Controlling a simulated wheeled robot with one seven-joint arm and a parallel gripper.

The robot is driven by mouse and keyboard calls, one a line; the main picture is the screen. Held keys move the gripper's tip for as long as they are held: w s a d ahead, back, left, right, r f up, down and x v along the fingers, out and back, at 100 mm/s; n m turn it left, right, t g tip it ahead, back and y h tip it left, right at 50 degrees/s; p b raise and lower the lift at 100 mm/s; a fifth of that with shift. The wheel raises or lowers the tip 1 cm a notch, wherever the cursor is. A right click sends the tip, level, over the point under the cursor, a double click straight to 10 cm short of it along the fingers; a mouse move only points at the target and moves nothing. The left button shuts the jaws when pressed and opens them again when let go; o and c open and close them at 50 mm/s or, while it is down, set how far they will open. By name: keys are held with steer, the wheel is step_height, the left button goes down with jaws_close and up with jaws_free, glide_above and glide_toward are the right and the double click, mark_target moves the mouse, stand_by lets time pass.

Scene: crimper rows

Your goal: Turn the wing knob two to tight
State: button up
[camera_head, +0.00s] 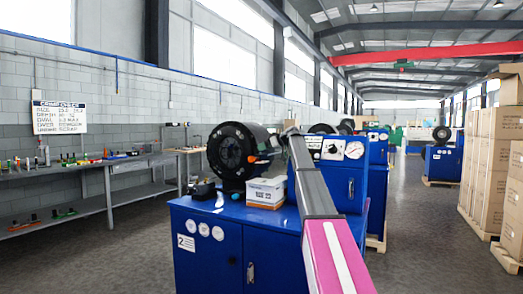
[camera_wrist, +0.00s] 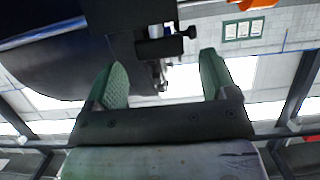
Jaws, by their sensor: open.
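The crimper (camera_head: 228,150) is a large black round head on a blue cabinet (camera_head: 208,250) marked 2. My arm crosses in front of its right side in the head view, and my gripper is hidden or too small to make out at the arm's far end. In the wrist view my gripper (camera_wrist: 165,75) has its two green fingers spread wide apart. A small black T-shaped part (camera_wrist: 162,46), possibly the wing knob, shows just beyond the gap between the fingertips. Nothing is held. I cannot tell the knob's exact angle.
A blue gauge panel (camera_head: 340,150) stands right of my arm. A workbench (camera_head: 105,162) lines the left wall; cartons (camera_head: 490,160) stand at right.

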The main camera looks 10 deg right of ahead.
steer(key=shift+x, duration=1.25)
steer(key=c, duration=0.9)
steer(key=shift+c, duration=0.2)
steer(key=shift+s+a, duration=0.1)
steer(key=m+t+h, duration=0.2)
steer(key=shift+s+a+m, duration=0.1)
steer(key=shift+s+m, duration=0.05)
steer(key=shift+m, duration=0.25)
steer(key=shift+m+t+h, duration=1.5)
steer(key=shift+m+h, duration=0.7)
steer(key=shift+h, duration=0.2)
steer(key=o, duration=0.9)
